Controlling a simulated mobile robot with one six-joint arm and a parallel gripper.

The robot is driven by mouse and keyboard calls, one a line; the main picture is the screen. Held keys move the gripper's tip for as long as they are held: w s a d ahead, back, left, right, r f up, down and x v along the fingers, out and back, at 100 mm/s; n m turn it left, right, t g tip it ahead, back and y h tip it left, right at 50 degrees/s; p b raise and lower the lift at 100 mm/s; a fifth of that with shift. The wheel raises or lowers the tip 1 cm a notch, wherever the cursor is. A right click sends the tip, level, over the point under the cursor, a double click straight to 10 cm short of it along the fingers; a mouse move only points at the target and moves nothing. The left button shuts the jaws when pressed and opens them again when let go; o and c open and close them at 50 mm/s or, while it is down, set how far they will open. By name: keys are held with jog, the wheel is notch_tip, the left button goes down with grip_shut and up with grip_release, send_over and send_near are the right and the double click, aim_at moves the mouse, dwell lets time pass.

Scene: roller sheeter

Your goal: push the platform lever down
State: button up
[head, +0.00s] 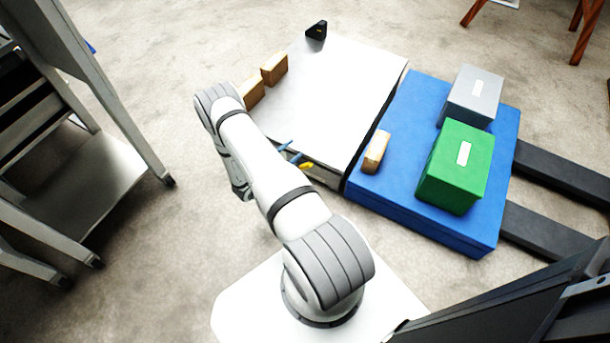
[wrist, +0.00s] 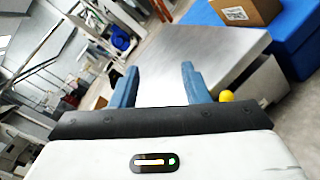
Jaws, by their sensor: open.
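The grey-white platform (head: 335,90) has a flat metal top and fills the middle of the head view. It also shows in the wrist view (wrist: 200,62), beyond my fingers. A lever with a yellow knob (head: 306,165) is at the platform's near edge. In the wrist view the yellow knob (wrist: 226,96) is just right of my right finger, not between the fingers. Its shaft is hidden. My gripper (head: 290,153) is open, with blue fingers apart and nothing between them (wrist: 160,88). It is close to the knob; I cannot tell if they touch.
A blue pallet (head: 410,215) adjoins the platform, carrying a green box (head: 455,168), a grey box (head: 472,98) and a small wooden block (head: 376,152). Wooden blocks (head: 274,68) and a black device (head: 317,30) line the platform's far-left side. A metal rack (head: 100,165) stands left.

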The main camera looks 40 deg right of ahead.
aim_at(305, 168)
jog(key=s+a+f+n+t+y+b, duration=0.1)
jog(key=s+f+n+t, duration=0.1)
jog(key=f, duration=0.6)
jog(key=s+a+f+n+t+b, duration=0.1)
jog(key=f+t+b, duration=0.1)
jog(key=f, duration=0.5)
jog(key=b+x, duration=0.1)
jog(key=x, duration=0.3)
jog(key=b+x, duration=0.1)
jog(key=x, duration=0.3)
jog(key=shift+s, duration=0.25)
jog(key=shift+c, duration=0.2)
grip_shut()
jog(key=shift+d, duration=0.1)
